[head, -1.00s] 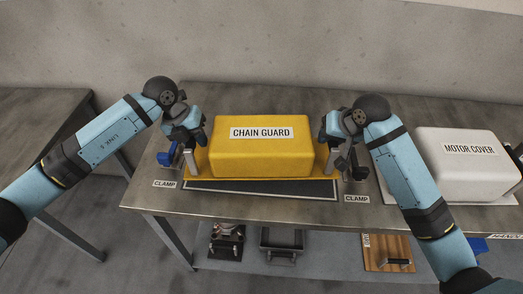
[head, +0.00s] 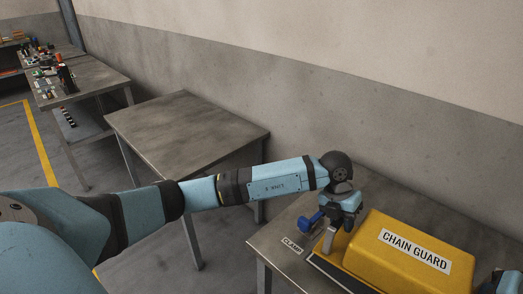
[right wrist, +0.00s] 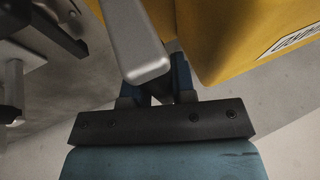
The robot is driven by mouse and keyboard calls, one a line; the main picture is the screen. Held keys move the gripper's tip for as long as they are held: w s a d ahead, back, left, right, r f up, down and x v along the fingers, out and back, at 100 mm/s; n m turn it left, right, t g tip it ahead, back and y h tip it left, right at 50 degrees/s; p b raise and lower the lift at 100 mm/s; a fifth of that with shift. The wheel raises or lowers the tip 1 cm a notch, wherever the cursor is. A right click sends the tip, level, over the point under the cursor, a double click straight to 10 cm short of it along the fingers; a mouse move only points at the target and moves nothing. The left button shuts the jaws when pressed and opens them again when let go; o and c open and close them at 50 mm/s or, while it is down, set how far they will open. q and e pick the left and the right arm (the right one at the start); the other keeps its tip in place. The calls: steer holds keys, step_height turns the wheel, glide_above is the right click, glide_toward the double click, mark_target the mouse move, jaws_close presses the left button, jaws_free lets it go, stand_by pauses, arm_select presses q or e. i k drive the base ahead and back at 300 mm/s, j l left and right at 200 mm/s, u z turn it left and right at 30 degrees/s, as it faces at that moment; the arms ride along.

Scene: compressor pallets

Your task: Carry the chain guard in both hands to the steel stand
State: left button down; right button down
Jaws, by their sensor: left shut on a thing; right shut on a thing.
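The chain guard (head: 408,250) is a yellow box-shaped cover with a white label, at the lower right of the head view. It sits level at its place on the workbench (head: 272,240); I cannot tell any gap beneath. My left gripper (head: 331,230) is shut on the upright grey handle at its left end. My right gripper (right wrist: 160,88) is shut at a grey metal bar (right wrist: 138,45) beside the yellow guard in the right wrist view. Only a sliver of my right arm shows in the head view. A bare metal-topped table (head: 185,128), apparently the steel stand, stands left of the workbench.
A blue-handled clamp (head: 311,222) stands by the guard's left end, beside a CLAMP label (head: 292,246). A farther table (head: 85,80) holds several small items. Floor shows between the workbench and the bare table, whose top is clear. A wall runs behind.

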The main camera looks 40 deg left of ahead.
mark_target(162, 129)
steer(key=k, duration=0.65)
steer(key=j+u, duration=0.1)
steer(key=u, duration=2.7)
steer(key=i+l, duration=0.35)
steer(key=i, duration=0.15)
steer(key=i+l, duration=0.35)
steer(key=i, duration=0.15)
